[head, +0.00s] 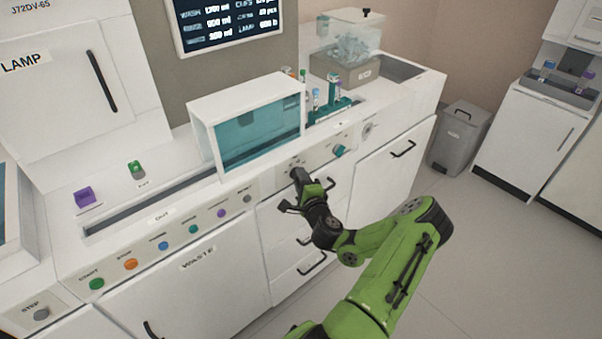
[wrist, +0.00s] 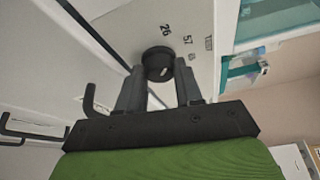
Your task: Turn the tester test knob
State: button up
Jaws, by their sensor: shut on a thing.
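The test knob (wrist: 158,64) is a round dark knob with a light mark on its face, set in the white front panel of the tester. Printed marks "26" and "57" show beside it in the wrist view. My gripper (wrist: 160,82) is shut on the knob, with one finger on each side of it. In the head view my gripper (head: 301,178) reaches the panel below the teal-windowed box (head: 250,128), and it mostly hides the knob there.
Coloured buttons, such as the orange one (head: 131,264), line the panel to the left. Drawer handles (head: 313,265) stick out below my gripper. A tube rack (head: 334,109) stands on the counter.

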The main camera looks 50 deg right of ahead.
jog(key=m+p, duration=0.1)
jog(key=p, duration=0.2)
jog(key=m+y+p, duration=0.1)
jog(key=p, duration=0.2)
jog(key=shift+r+g, duration=0.3)
jog(key=shift+r, duration=0.1)
jog(key=m+y+p, duration=0.1)
jog(key=m+p, duration=0.1)
jog(key=p, duration=0.1)
jog(key=shift+f, duration=0.15)
jog(key=shift+f+m, duration=0.1)
jog(key=shift+m, duration=0.2)
jog(key=o, duration=1)
jog(key=shift+d, duration=0.1)
jog(key=v, duration=1.5)
jog(key=shift+s+a+r+p, duration=0.2)
jog(key=shift+s+r+p, duration=0.05)
jog(key=shift+r+p, duration=0.15)
